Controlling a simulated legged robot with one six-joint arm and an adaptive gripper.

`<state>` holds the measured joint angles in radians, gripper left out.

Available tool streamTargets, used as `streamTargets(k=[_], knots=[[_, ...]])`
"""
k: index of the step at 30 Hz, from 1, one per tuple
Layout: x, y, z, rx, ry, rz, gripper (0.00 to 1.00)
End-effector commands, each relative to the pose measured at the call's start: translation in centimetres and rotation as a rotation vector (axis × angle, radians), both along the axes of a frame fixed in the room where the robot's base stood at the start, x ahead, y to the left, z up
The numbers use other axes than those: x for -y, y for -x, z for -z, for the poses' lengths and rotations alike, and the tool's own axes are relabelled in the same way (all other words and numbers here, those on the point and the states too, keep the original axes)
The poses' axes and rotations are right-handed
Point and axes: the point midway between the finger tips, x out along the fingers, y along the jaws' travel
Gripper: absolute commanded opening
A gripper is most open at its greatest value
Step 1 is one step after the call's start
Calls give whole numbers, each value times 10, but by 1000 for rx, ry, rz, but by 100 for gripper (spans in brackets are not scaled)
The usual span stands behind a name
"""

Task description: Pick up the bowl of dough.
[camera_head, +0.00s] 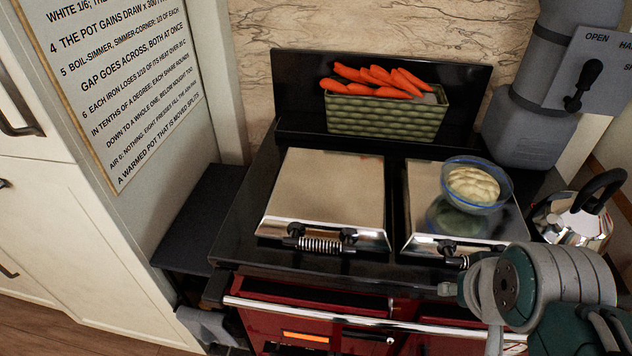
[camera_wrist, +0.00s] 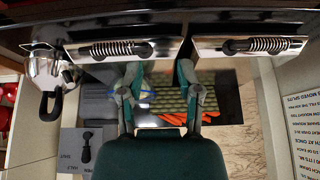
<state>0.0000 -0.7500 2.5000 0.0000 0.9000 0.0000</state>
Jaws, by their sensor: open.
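The bowl of dough (camera_head: 478,186) is clear glass with a blue tint and holds pale, scored dough. In the head view it sits upright on the shiny right stove lid (camera_head: 424,190), near its right side. In the head view my arm is in front of the stove at lower right, and the fingers are not clearly visible.
A green planter (camera_head: 385,120) of carrots stands behind the lids. A kettle (camera_head: 575,215) stands right of the bowl, and a grey pipe with a lever panel (camera_head: 590,70) rises behind. The left lid (camera_head: 325,195) is bare. Coiled handles and a front rail edge the stove.

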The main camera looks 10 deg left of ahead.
Motion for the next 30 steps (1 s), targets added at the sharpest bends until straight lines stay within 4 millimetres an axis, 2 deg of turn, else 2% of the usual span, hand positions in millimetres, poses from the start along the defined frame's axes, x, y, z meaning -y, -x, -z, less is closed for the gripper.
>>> streamTargets(k=[4,8,13,19,24,30], knots=[[0,-5,-4,-8,6,-7,45],[2,-28,-21,-52,35,-40,45],[5,-75,-47,-133,92,-104,45],[10,-133,-64,-229,154,-178,45],[13,-184,-67,-312,203,-238,45],[17,-238,-60,-404,251,-303,45]])
